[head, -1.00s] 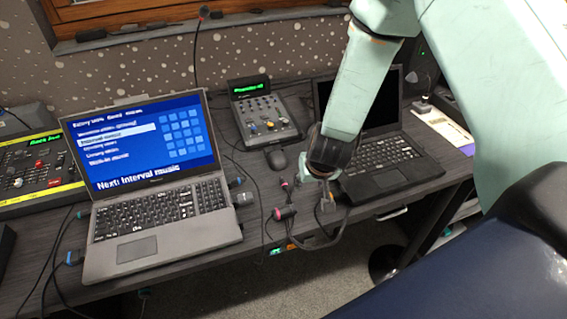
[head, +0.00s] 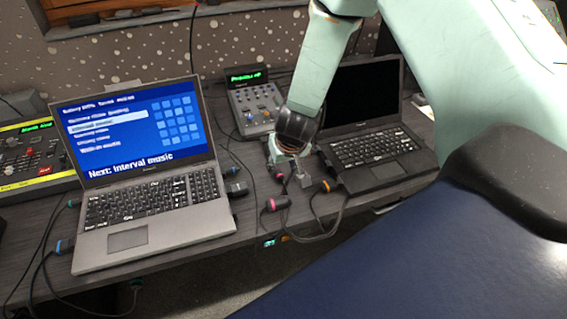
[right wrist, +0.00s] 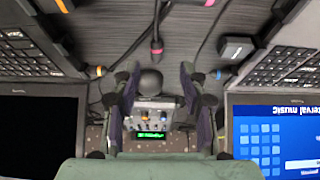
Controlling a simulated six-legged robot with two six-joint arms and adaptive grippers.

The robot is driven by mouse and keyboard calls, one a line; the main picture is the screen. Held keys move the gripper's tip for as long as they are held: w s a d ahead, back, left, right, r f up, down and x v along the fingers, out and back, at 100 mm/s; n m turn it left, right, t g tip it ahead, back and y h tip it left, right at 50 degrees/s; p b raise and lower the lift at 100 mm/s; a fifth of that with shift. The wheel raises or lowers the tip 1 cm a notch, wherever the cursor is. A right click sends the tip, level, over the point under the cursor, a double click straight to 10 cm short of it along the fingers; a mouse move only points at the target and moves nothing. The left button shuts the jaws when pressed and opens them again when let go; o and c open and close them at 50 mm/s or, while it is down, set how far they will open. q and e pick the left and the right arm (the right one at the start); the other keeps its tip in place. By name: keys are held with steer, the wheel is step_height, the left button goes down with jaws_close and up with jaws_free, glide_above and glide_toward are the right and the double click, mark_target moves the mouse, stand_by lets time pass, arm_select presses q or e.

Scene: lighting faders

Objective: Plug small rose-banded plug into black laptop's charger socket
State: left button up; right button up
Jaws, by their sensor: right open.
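The black laptop (head: 380,150) stands open at right with a dark screen; it also shows at left in the right wrist view (right wrist: 38,120). I cannot make out its charger socket. A small rose-banded plug (head: 279,178) lies on the desk between the laptops. In the right wrist view a rose-banded plug (right wrist: 157,46) lies just beyond the fingertips, between their lines. A bigger rose-banded plug (head: 277,204) lies nearer the desk's front edge. My right gripper (head: 288,168) is open and empty, pointing down by the small plug; its fingers show in the wrist view (right wrist: 160,68). My left gripper is out of view.
An orange-banded plug (head: 328,186) sits at the black laptop's left side. A grey laptop (head: 150,235) with a lit blue screen stands at left. A fader console (head: 254,110) is behind the gripper, and a mouse (right wrist: 151,81) lies before it. Loose cables cross the desk front.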

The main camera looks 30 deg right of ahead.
mark_target(280, 174)
steer(key=b+x, duration=0.1)
steer(key=x, duration=0.1)
steer(key=d+x, duration=0.1)
steer(key=x, duration=0.1)
steer(key=shift+w+f+b, duration=0.1)
steer(key=shift+f+b, duration=0.2)
steer(key=shift+b, duration=0.1)
steer(key=shift+w+f, duration=0.1)
steer(key=shift+f, duration=0.2)
steer(key=shift+w+a+f+b, duration=0.15)
steer(key=shift+a+f+b, duration=0.1)
steer(key=shift+f+b, duration=0.1)
steer(key=shift+w+f, duration=0.15)
steer(key=shift+w+d+f, duration=0.15)
steer(key=shift+d+f, duration=0.2)
steer(key=shift+a+r, duration=0.25)
steer(key=shift+a, duration=0.05)
steer(key=shift+c, duration=1.3)
steer(key=shift+d+f, duration=0.15)
steer(key=shift+d, duration=0.05)
steer(key=c, duration=0.6)
steer(key=shift+a, duration=0.1)
jaws_close()
